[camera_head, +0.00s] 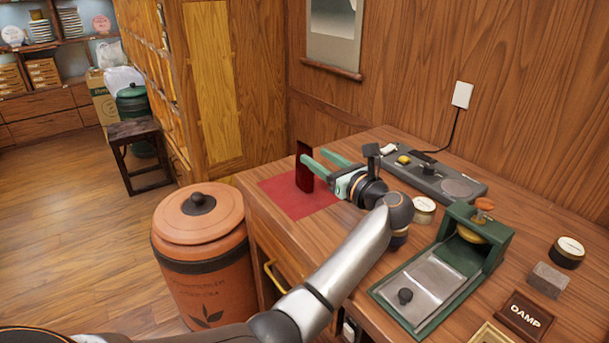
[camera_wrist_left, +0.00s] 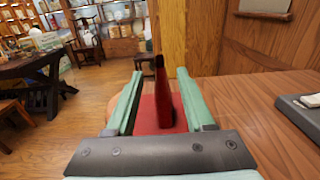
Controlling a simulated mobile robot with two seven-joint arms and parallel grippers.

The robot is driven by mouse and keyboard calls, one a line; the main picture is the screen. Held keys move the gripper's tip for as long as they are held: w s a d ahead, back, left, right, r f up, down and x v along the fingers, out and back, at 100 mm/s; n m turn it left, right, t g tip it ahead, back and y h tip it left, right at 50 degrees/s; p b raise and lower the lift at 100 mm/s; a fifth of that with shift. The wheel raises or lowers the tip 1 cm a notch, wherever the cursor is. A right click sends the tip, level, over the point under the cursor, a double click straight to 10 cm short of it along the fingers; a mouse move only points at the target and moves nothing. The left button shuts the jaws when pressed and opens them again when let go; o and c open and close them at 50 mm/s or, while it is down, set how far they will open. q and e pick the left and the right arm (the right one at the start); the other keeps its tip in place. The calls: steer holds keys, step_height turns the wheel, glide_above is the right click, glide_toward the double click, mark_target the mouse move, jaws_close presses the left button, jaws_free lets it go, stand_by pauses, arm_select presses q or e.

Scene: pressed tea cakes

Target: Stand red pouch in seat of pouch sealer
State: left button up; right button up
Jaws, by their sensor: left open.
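The red pouch (camera_head: 304,177) stands upright on a red mat (camera_head: 283,197) at the table's left end. In the left wrist view the dark red pouch (camera_wrist_left: 162,92) shows between the fingers, with a gap on each side. My left gripper (camera_head: 312,155) has green fingers spread open, their tips at the pouch. It also shows in the left wrist view (camera_wrist_left: 160,74). A grey device (camera_head: 425,178) with a yellow knob lies at the back of the table, and a green-framed device (camera_head: 437,272) stands in front of it. I cannot tell which is the pouch sealer. My right gripper is not in view.
Round tins (camera_head: 423,208) stand between the two devices, one partly hidden by my arm. A terracotta bin (camera_head: 203,250) stands left of the table.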

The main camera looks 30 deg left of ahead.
mark_target(297, 143)
arm_select(q)
steer(key=x, duration=0.6)
jaws_close()
stand_by(0.3)
stand_by(1.0)
